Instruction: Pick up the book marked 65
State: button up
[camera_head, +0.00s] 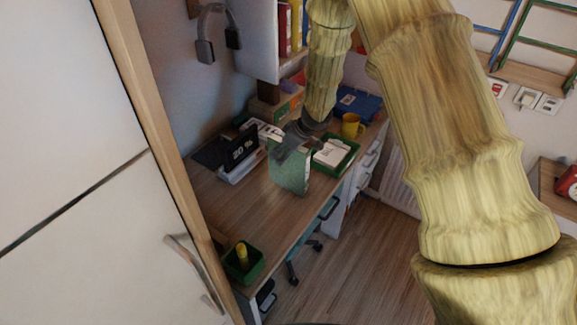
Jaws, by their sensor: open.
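A green book or thin box (288,176) stands upright on the wooden desk (233,203), near its front edge. I cannot read a 65 on it or on anything else in view. My gripper (289,148) comes down from above at the top of the green book. Its grey fingers overlap the book's upper edge in the picture and are open. I cannot tell whether they touch the book or lie on both sides of it.
A green tray (350,160) with white papers and a yellow mug (351,125) stand right of the book. A dark display (241,149) is to the left. A green pot (243,263) sits at the near end. A shelf with books hangs above.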

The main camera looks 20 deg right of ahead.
grip_shut()
jog(key=shift+r+b, duration=0.1)
jog(key=shift+b, duration=0.3)
